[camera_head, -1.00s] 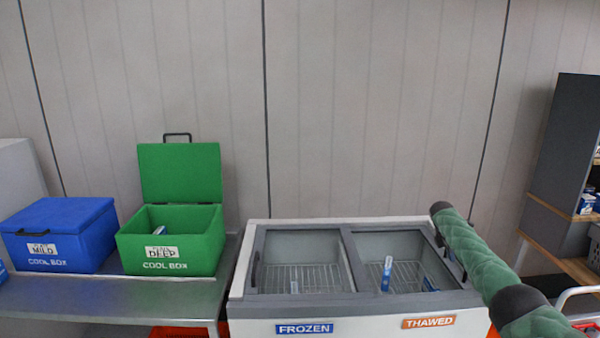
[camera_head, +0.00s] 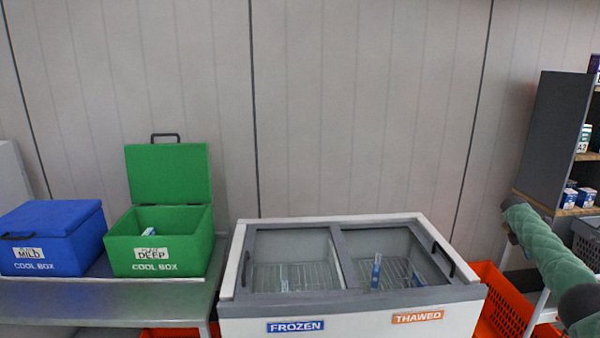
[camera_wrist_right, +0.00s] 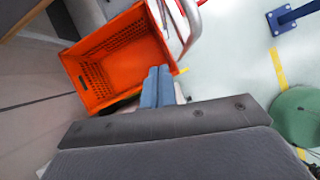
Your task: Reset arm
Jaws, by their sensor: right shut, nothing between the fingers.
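My right arm, in a green padded sleeve, comes in at the right edge of the head view, to the right of the chest freezer (camera_head: 350,312). In the right wrist view my right gripper (camera_wrist_right: 158,74) is shut and empty, its two blue-grey fingers side by side. Beyond the fingertips, in that view, is an empty orange tote (camera_wrist_right: 115,60). The fingers themselves cannot be made out in the head view. My left gripper is not in view.
The freezer has FROZEN and THAWED sections with a few small packs inside. A closed blue cool box (camera_head: 55,240) and an open green cool box (camera_head: 160,255) stand on a metal table (camera_head: 100,300). A dark shelf (camera_head: 550,140) and an orange tote (camera_head: 505,300) are at the right.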

